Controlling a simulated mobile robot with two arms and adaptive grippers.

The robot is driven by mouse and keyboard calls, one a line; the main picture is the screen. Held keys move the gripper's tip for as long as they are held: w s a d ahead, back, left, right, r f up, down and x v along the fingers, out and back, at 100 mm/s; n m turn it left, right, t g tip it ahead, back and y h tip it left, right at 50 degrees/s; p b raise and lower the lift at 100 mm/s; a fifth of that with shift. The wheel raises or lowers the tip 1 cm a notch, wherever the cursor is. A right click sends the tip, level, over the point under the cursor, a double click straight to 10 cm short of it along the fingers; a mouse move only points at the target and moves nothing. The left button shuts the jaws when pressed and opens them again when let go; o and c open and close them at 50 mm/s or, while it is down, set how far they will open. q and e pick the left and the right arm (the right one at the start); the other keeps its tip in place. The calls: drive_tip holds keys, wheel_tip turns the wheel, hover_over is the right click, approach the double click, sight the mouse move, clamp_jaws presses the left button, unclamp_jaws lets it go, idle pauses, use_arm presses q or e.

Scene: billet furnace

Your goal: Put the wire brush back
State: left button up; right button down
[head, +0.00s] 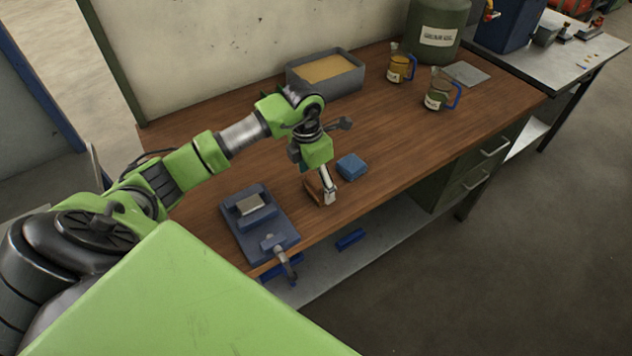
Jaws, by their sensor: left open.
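My left gripper (323,196) reaches down over the wooden workbench (410,140), close to its front edge. Its jaws are open. A small brown piece (312,186), which may be the wire brush, shows right at the fingers and is partly hidden by them. I cannot tell whether the fingers touch it. My right gripper is not in view.
A blue vise (262,225) stands left of the gripper, and a small blue block (351,166) lies just right of it. A grey tray of sand-coloured material (327,70), two labelled jugs (400,68) (438,92) and a green drum (438,38) stand farther back. The bench's right middle is clear.

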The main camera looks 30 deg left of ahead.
sight(311, 188)
use_arm(q)
wheel_tip(311, 188, up, 11)
drive_tip(key=s+b, duration=0.1)
drive_tip(key=b, duration=0.1)
drive_tip(key=shift+a, duration=0.25)
drive_tip(key=shift+s, duration=0.1)
